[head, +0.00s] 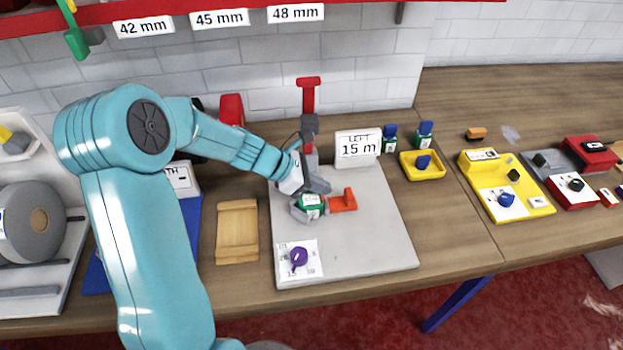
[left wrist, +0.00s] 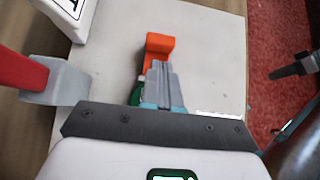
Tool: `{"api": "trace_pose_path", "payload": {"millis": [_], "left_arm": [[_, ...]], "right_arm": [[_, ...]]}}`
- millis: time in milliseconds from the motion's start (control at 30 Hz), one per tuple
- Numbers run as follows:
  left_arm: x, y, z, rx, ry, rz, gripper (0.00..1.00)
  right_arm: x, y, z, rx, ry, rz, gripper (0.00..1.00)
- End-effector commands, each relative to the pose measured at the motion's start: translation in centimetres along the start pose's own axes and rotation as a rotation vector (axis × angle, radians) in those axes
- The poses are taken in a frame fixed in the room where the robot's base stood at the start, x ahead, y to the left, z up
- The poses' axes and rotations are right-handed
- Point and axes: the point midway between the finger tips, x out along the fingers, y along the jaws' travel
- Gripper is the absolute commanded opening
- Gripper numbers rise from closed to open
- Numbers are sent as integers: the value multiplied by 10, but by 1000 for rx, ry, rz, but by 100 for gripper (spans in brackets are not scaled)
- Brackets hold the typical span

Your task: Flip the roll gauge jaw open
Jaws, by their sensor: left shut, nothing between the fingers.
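An orange-red L-shaped piece (head: 343,201), which looks like the roll gauge jaw, lies on a light grey board (head: 370,245). A green part with a white label (head: 311,203) sits just left of it. My left gripper (head: 318,186) is shut and empty, low over the green part and close to the orange piece. In the left wrist view its closed fingers (left wrist: 161,72) point at the orange piece (left wrist: 160,44) and overlap its near end. The green part (left wrist: 136,93) is mostly hidden behind the fingers. I cannot tell whether they touch.
A red-topped post (head: 308,95) and a "LEFT 15 m" sign (head: 358,148) stand behind the gripper. A purple knob (head: 299,257) is at the board's front left. A wooden block (head: 237,232) lies left of the board. The board's front right is clear.

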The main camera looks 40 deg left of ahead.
Motion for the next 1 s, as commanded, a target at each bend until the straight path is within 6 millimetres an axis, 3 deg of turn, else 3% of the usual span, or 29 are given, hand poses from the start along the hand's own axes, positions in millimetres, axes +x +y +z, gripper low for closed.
{"api": "trace_pose_path", "payload": {"millis": [100,233,733,1000], "left_arm": [[23,0,1,0,0,-3,0],[39,2,2,1,-1,-1,0],[49,2,3,1,-1,1,0],[79,2,29,3,0,0,0]], "right_arm": [[0,0,0,0,0,0,47],[0,0,0,0,0,0,47],[0,0,0,0,0,0,47],[-1,0,0,0,0,0,47]]}}
